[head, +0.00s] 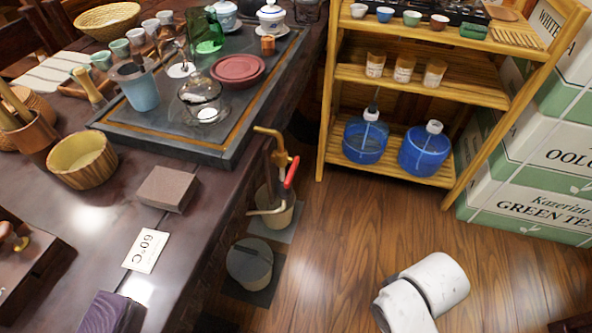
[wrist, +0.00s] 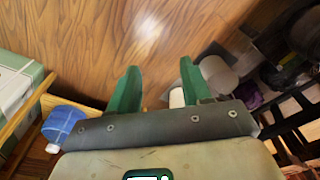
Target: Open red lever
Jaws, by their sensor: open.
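The red lever (head: 291,172) sits on a brass tap (head: 272,145) beside the dark table's edge in the head view. The lever hangs at a steep slant, its lower end to the left. The tap stands above a pale bucket (head: 272,212) on the floor. My gripper (wrist: 160,88) shows in the wrist view with two green fingers spread apart and nothing between them. It points at bare wooden floor. The lever is not seen in the wrist view, and the gripper is not seen in the head view, so their distance is unclear.
A grey lidded bin (head: 250,263) stands near the bucket. A wooden shelf (head: 445,178) with blue water jugs stands at the back, beside stacked tea boxes (head: 535,200). The dark table (head: 95,215) fills the left side.

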